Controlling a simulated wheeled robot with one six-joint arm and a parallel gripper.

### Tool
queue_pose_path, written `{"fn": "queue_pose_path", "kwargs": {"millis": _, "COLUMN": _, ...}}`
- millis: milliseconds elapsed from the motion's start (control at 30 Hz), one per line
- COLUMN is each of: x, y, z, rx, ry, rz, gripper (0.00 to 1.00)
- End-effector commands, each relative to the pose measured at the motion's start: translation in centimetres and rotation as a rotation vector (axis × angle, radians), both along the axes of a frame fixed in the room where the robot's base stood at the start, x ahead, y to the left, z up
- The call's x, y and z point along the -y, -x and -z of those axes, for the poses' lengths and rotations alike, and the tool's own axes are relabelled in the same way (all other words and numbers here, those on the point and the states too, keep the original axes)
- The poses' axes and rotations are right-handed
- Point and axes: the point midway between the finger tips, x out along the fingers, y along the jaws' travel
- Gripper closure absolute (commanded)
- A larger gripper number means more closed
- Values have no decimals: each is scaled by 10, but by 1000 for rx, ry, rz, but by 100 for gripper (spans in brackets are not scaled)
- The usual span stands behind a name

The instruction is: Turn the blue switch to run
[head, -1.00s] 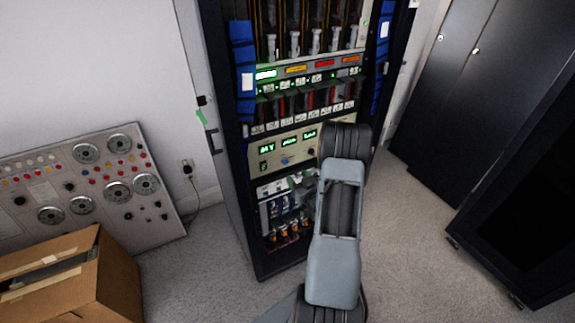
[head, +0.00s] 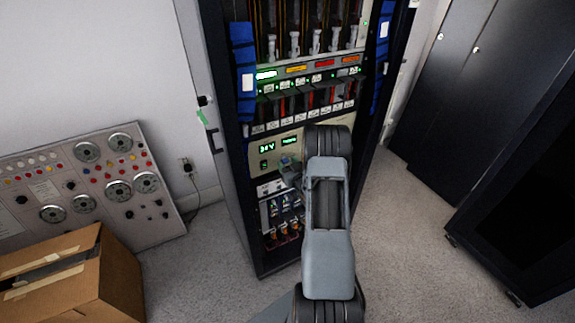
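The beige control panel (head: 256,148) with green lit displays sits midway up the black rack. The blue switch is on this panel, but I cannot make it out clearly now, because my gripper and arm are in front of that area. My gripper (head: 288,164) shows only in part, small and grey, left of my arm's dark wrist joint and at the panel's lower middle. It is at or very near the panel face. I cannot tell whether it touches the switch, or whether its fingers are open or shut.
The rack's dark left side (head: 226,140) has a handle. Dark cabinets (head: 450,100) stand at right. Carpet (head: 400,240) is clear between the rack and the cabinets.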

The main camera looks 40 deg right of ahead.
Motion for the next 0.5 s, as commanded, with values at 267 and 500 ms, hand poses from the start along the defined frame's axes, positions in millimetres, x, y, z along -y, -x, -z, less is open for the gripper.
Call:
{"fn": "queue_pose_path", "kwargs": {"millis": 267, "x": 0, "y": 0, "z": 0, "rx": 0, "ry": 0, "rz": 0, "gripper": 74}}
{"fn": "queue_pose_path", "kwargs": {"millis": 500, "x": 0, "y": 0, "z": 0, "rx": 0, "ry": 0, "rz": 0, "gripper": 94}}
